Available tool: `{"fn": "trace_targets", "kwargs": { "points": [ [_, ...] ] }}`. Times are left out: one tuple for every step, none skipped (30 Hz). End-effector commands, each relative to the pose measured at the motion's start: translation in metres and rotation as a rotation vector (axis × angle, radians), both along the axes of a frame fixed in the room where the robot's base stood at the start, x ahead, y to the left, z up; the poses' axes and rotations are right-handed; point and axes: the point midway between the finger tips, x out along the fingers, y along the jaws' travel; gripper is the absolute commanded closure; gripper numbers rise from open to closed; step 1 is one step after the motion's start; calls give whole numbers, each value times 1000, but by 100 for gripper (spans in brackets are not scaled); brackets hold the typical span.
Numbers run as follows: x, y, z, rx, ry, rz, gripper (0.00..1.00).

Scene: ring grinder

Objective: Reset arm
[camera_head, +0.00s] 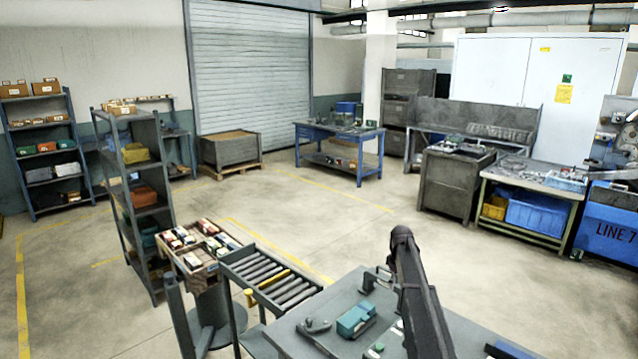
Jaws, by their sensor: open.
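My dark arm (415,295) rises from the bottom edge, right of centre, with its rounded top joint above the grey work surface (285,335). I cannot make out my gripper or its fingertips in this view. A teal box-like part (356,318) lies on the grey surface left of my arm. A small dark bracket-like piece (374,280) shows close beside the arm; I cannot tell whether they touch. A dark curved piece (315,327) lies near the left side of the surface.
A roller conveyor (272,280) and a carton of small boxes (196,245) stand left of the surface. A shelf rack (140,195) is further left. A blue table (340,150), a grey cabinet (450,185) and a workbench (530,180) stand beyond. The middle floor is clear.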

Motion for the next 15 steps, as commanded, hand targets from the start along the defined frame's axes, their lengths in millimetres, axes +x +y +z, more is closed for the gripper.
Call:
{"fn": "trace_targets", "kwargs": {
  "points": [
    [-15, 4, -6, 0, 0, -15, 43],
    [-21, 6, -7, 0, 0, -25, 43],
    [-29, 9, -10, 0, 0, -39, 43],
    [-38, 12, -12, 0, 0, -52, 43],
    [-46, 15, -15, 0, 0, -65, 43],
    [-59, 19, -18, 0, 0, -84, 43],
    [-69, 22, -21, 0, 0, -101, 43],
    [-80, 26, -25, 0, 0, -117, 43],
    [-95, 31, -29, 0, 0, -142, 43],
    [-108, 34, -32, 0, 0, -162, 43],
    [-119, 38, -36, 0, 0, -182, 43],
    [-135, 42, -40, 0, 0, -208, 43],
    [-146, 45, -43, 0, 0, -228, 43],
    [-157, 48, -46, 0, 0, -247, 43],
    [-173, 52, -50, 0, 0, -273, 43]
  ]
}}
